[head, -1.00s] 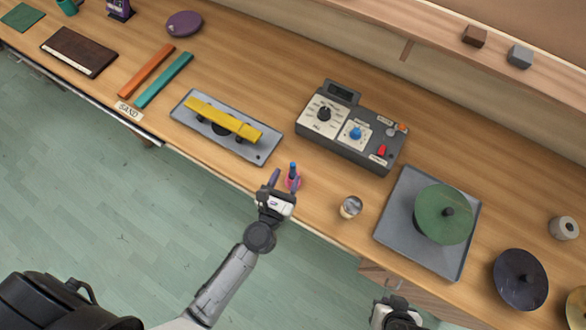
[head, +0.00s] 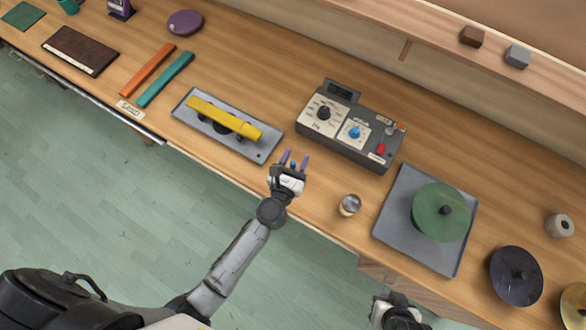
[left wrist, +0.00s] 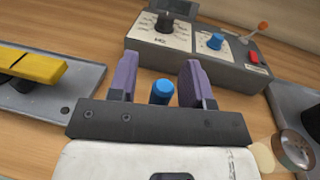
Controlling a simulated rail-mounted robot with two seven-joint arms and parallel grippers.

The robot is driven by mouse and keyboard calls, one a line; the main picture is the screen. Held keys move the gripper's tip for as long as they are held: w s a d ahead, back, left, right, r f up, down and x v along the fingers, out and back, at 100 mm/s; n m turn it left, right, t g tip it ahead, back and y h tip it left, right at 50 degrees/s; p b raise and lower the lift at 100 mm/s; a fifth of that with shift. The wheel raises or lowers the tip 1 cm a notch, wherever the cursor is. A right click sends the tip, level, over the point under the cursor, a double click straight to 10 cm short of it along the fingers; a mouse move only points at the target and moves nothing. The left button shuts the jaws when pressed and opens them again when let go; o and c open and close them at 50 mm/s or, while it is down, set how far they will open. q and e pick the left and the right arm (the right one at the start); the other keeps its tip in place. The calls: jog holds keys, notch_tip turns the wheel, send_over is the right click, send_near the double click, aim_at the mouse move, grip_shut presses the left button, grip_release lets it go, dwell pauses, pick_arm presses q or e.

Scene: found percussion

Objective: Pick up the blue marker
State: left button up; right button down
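The blue marker (left wrist: 162,91) stands upright between the two purple fingers of my left gripper (left wrist: 160,85) in the left wrist view, with a gap visible on each side. Only its blue upper end shows; the gripper body hides the lower part. In the head view the blue tip of the marker (head: 293,164) shows between the fingertips of my left gripper (head: 294,160), which is open at the table's front edge. My right gripper (head: 398,308) is low in the head view, off the table's front; its fingers cannot be made out clearly.
A grey control box (head: 351,127) with knobs stands behind the marker. A grey tray (head: 262,155) with a yellow bar (head: 222,118) lies to the left. A small glass-like round object (head: 349,205) and a plate with a green disc (head: 441,212) are to the right.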

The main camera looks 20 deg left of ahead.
pick_arm(q)
grip_shut()
